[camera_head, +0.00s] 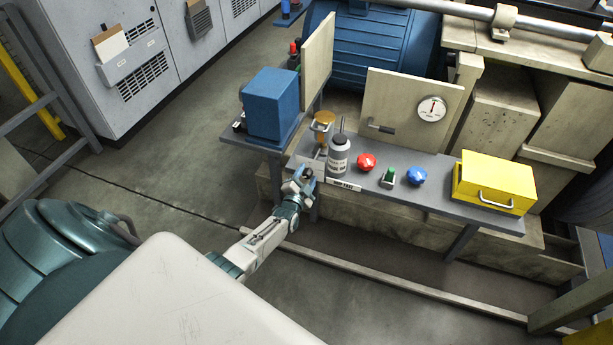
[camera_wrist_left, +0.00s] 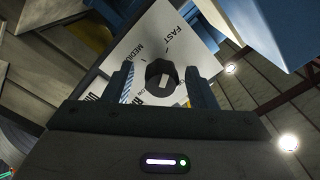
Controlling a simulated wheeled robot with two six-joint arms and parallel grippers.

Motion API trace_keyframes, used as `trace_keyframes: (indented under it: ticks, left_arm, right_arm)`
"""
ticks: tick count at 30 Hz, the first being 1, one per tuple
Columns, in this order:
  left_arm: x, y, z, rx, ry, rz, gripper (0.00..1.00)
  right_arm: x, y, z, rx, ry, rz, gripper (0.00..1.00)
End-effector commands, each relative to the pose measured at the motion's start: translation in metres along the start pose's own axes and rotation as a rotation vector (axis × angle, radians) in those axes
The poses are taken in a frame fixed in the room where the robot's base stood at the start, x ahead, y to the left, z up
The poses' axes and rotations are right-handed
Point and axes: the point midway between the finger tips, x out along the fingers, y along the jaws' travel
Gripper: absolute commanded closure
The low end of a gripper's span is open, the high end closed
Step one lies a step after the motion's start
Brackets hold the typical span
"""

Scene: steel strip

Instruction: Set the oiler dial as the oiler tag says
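The oiler dial, a black knob (camera_wrist_left: 162,78) with a pale mark, sits on a white plate (camera_wrist_left: 150,40) lettered FAST and MEDIUM; other lettering is partly hidden. I cannot tell which word the mark points at. My left gripper (camera_wrist_left: 163,88) is open, its fingers on either side of the knob with visible gaps. In the head view the left gripper (camera_head: 305,174) is at the bench's left front edge, below the amber oiler cup (camera_head: 322,122); the dial is hidden there. A white tag (camera_head: 344,185) on the bench edge has small print, seemingly ending in FAST. My right gripper is out of view.
On the grey bench (camera_head: 395,168) are a grey-white bottle (camera_head: 339,157), a red knob (camera_head: 366,161), a green switch (camera_head: 388,177), a blue knob (camera_head: 416,176) and a yellow box (camera_head: 495,182). A blue box (camera_head: 271,104) stands left. A gauge (camera_head: 432,108) is behind.

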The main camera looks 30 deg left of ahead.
Motion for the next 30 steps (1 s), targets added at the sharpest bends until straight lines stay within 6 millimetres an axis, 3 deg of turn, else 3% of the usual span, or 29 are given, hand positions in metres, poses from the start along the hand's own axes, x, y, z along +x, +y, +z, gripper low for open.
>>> trace_keyframes:
  ticks: [8, 13, 24, 30]
  left_arm:
    - [0.0, -0.001, -0.001, -0.001, 0.002, -0.002, 0.48]
    - [-0.011, -0.001, -0.001, -0.001, 0.001, -0.001, 0.48]
    - [-0.075, 0.0, 0.0, -0.001, 0.001, 0.0, 0.48]
    - [-0.099, 0.0, 0.0, -0.001, 0.001, -0.001, 0.48]
  right_arm:
    - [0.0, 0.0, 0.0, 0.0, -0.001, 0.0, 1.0]
    - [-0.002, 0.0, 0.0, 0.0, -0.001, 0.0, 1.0]
    - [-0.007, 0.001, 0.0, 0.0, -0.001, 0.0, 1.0]
    - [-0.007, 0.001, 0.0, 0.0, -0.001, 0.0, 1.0]
